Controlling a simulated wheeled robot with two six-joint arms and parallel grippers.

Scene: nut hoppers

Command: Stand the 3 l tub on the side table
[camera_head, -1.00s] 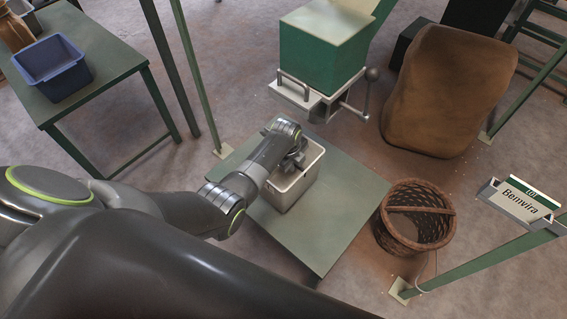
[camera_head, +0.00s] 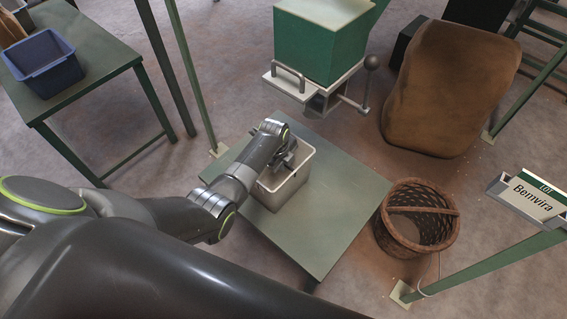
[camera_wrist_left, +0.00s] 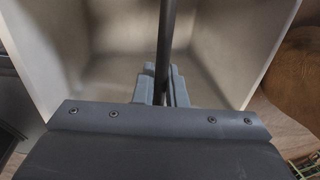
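The tub (camera_head: 283,196) is a pale, open-topped container over the low green platform (camera_head: 325,215) in the middle of the head view. I cannot tell whether its base touches the platform. My left gripper (camera_head: 287,160) reaches in over the tub's rim from the left. In the left wrist view its two grey fingers (camera_wrist_left: 166,88) are closed around a dark bar, which looks like the tub's handle (camera_wrist_left: 165,40). The tub's inside (camera_wrist_left: 215,50) looks empty there. A green table (camera_head: 95,62) stands at the upper left. My right gripper is not in view.
A blue bin (camera_head: 47,63) stands on the upper-left table, with bare top in front and right of it. A wicker basket (camera_head: 417,218), brown sack (camera_head: 450,90) and sign (camera_head: 530,197) are at right.

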